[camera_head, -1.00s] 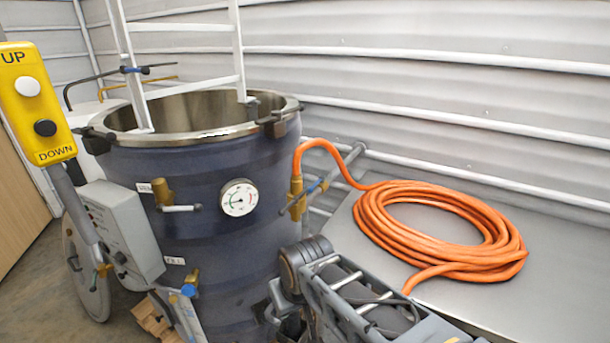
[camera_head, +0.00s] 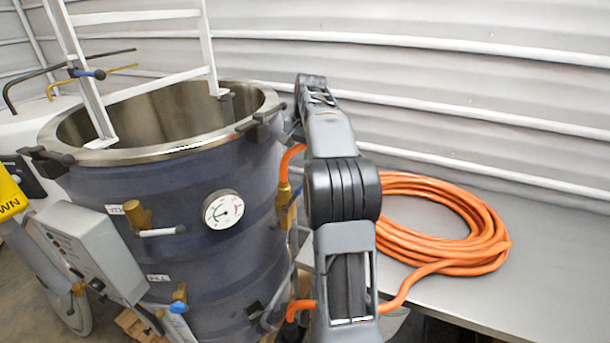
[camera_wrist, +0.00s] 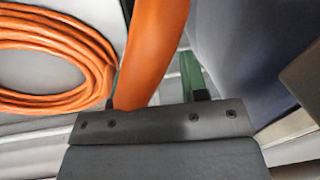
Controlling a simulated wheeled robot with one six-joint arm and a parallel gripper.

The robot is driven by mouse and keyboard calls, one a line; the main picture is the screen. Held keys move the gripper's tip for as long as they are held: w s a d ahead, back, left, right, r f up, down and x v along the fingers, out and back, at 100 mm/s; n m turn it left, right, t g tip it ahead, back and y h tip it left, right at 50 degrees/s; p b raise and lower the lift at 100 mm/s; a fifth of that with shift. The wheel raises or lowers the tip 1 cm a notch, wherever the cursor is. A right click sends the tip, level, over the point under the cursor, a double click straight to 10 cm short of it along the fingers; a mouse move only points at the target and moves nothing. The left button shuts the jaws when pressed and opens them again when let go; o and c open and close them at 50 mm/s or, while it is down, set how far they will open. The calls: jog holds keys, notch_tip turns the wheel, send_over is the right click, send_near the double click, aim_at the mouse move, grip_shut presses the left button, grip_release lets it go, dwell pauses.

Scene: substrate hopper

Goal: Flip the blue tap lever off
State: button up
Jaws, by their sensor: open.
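The brass tap (camera_head: 283,196) stands at the right side of the dark blue tank (camera_head: 165,215), with the orange hose (camera_head: 291,157) rising from its top. A bit of a blue lever (camera_head: 296,197) shows beside it; my arm covers the rest, so its angle cannot be told. In the head view my arm rises in front of the hose and its far end is near the tank rim; the jaws are not clear there. In the wrist view my gripper (camera_wrist: 155,98) is open, with the orange hose (camera_wrist: 152,45) passing across between the jaws. A green strip (camera_wrist: 191,72) shows by the right jaw.
A hose coil (camera_head: 440,235) lies on the grey bench (camera_head: 540,290) at right. A white ladder (camera_head: 140,88) stands in the tank. A gauge (camera_head: 223,210), a second tap (camera_head: 140,215) and a grey control box (camera_head: 90,250) are at the front. The ribbed wall is close behind.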

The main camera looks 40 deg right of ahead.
jog(key=d+m, duration=0.1)
jog(key=d, duration=0.4)
jog(key=shift+m, duration=0.3)
jog(key=w+f, duration=0.1)
jog(key=f, duration=0.3)
jog(key=w+f, duration=0.1)
jog(key=f, duration=0.4)
jog(key=w+f, duration=0.1)
jog(key=f, duration=0.3)
jog(key=shift+a+f, duration=0.3)
jog(key=shift+a, duration=0.1)
jog(key=shift+c, duration=0.5)
grip_shut()
